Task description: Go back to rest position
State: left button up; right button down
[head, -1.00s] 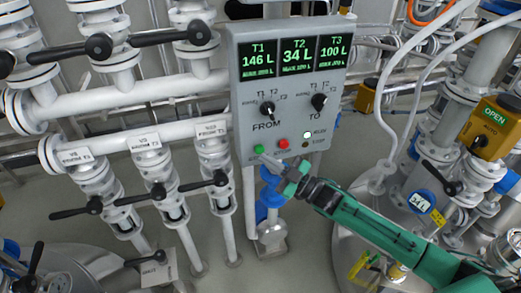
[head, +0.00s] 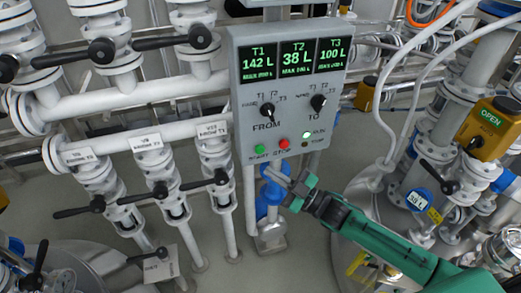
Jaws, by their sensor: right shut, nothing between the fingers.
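My right gripper (head: 279,177) is shut and empty. It hangs just below the lower edge of the control panel (head: 240,110), under the red STOP button (head: 283,144), and appears apart from it. My green right arm comes in from the lower right. The panel's displays read T1 142 L, T2 38 L and T3 100 L. The green START button (head: 260,149) is left of STOP, and a green lamp (head: 307,135) is lit at the panel's right. My left gripper is not in view.
White pipes with several black-handled valves (head: 160,189) fill the left side. A blue-and-white pipe (head: 268,205) stands behind my gripper. A yellow actuator box (head: 490,130) reading OPEN and a steel tank with hoses are at the right. Grey floor shows below the panel.

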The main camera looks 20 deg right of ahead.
jog(key=shift+w+f, duration=0.1)
